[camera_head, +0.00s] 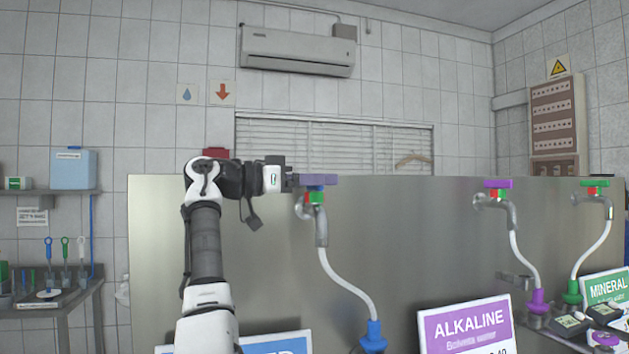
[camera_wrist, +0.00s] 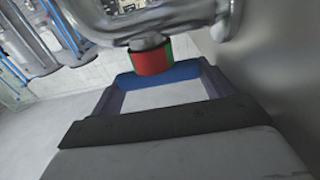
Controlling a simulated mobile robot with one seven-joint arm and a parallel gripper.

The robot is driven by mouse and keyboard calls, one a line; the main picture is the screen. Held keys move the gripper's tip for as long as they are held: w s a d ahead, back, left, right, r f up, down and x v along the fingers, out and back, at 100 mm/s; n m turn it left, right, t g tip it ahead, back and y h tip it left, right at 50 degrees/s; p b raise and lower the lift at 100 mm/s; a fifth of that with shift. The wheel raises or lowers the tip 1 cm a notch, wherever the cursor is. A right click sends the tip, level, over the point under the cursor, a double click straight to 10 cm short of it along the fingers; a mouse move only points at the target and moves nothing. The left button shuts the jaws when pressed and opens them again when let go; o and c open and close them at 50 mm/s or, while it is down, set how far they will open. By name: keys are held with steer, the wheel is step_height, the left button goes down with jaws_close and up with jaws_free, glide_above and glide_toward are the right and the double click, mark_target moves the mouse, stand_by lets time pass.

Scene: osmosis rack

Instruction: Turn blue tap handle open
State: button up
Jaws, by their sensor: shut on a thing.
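The blue tap handle (camera_wrist: 160,75) is a short blue bar above a red-and-green collar (camera_wrist: 151,60) on a metal tap. In the head view, a strip of the blue handle (camera_head: 316,187) shows under my gripper's fingers, which hide most of it. The tap body (camera_head: 318,214) stands out from the steel panel, with a white hose below it. My gripper (camera_head: 318,179) reaches in from the left, level with the handle. In the wrist view, my gripper (camera_wrist: 162,78) has one finger at each end of the blue bar and is shut on it.
A purple-handled tap (camera_head: 497,184) and a green-handled tap (camera_head: 594,183) stand to the right on the same steel panel (camera_head: 420,240). Purple ALKALINE (camera_head: 466,326) and green MINERAL (camera_head: 606,288) signs stand in front. A side table (camera_head: 55,307) with tools is at far left.

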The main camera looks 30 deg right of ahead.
steer(key=o, duration=0.7)
steer(key=shift+o, duration=1.2)
steer(key=shift+s+r, duration=0.1)
steer(key=shift+s, duration=0.05)
steer(key=shift+a, duration=0.15)
